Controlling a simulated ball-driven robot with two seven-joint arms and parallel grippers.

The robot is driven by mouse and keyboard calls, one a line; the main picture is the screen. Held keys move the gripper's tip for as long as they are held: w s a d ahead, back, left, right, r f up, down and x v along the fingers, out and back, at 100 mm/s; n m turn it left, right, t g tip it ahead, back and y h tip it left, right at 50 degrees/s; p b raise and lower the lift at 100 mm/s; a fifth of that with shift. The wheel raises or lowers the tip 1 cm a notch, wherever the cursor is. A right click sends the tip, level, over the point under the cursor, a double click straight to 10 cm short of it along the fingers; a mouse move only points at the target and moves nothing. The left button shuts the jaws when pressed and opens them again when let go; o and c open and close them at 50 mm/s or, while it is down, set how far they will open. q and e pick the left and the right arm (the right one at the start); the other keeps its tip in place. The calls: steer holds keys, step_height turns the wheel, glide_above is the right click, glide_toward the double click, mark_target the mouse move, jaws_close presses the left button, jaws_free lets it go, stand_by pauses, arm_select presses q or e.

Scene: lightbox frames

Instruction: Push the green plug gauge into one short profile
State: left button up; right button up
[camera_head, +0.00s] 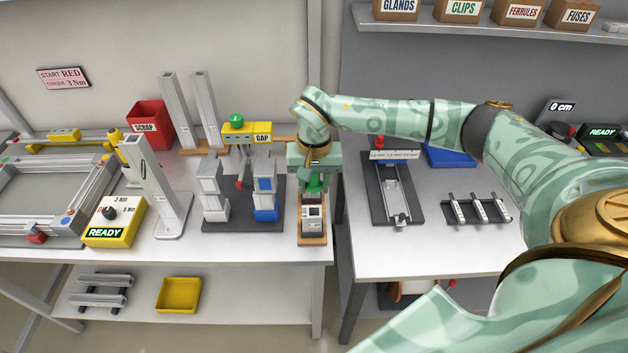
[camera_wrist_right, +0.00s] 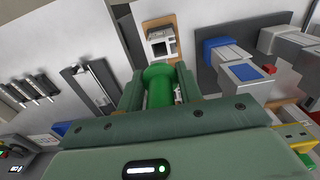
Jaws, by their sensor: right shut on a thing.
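My right gripper (camera_head: 315,190) is shut on the green plug gauge (camera_head: 315,182). In the right wrist view the gauge is a green cylinder (camera_wrist_right: 158,85) between the two fingers (camera_wrist_right: 160,92). A short grey profile (camera_head: 312,217) with a dark square opening stands on a wooden block (camera_head: 312,240) at the bench's right edge. In the right wrist view the profile (camera_wrist_right: 161,42) lies just beyond the gauge's end. The gripper is behind and above the profile in the head view. I cannot tell whether the gauge touches it. My left gripper is not in view.
A dark fixture (camera_head: 240,219) with grey and blue blocks stands left of the wooden block. A yellow GAP gauge (camera_head: 240,133) is behind it. The right bench carries a dark fixture (camera_head: 395,200) and a small rack (camera_head: 477,211). A gap separates the benches.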

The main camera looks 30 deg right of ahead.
mark_target(314, 196)
steer(key=shift+f+b, duration=1.2)
steer(key=shift+f, duration=1.45)
steer(key=shift+p, duration=0.7)
steer(key=shift+f+b, duration=0.75)
steer(key=shift+f, duration=0.55)
steer(key=o, duration=1.1)
step_height(314, 196, up, 16)
steer(key=shift+r+p, duration=0.15)
steer(key=shift+p, duration=0.75)
steer(key=shift+s, duration=0.1)
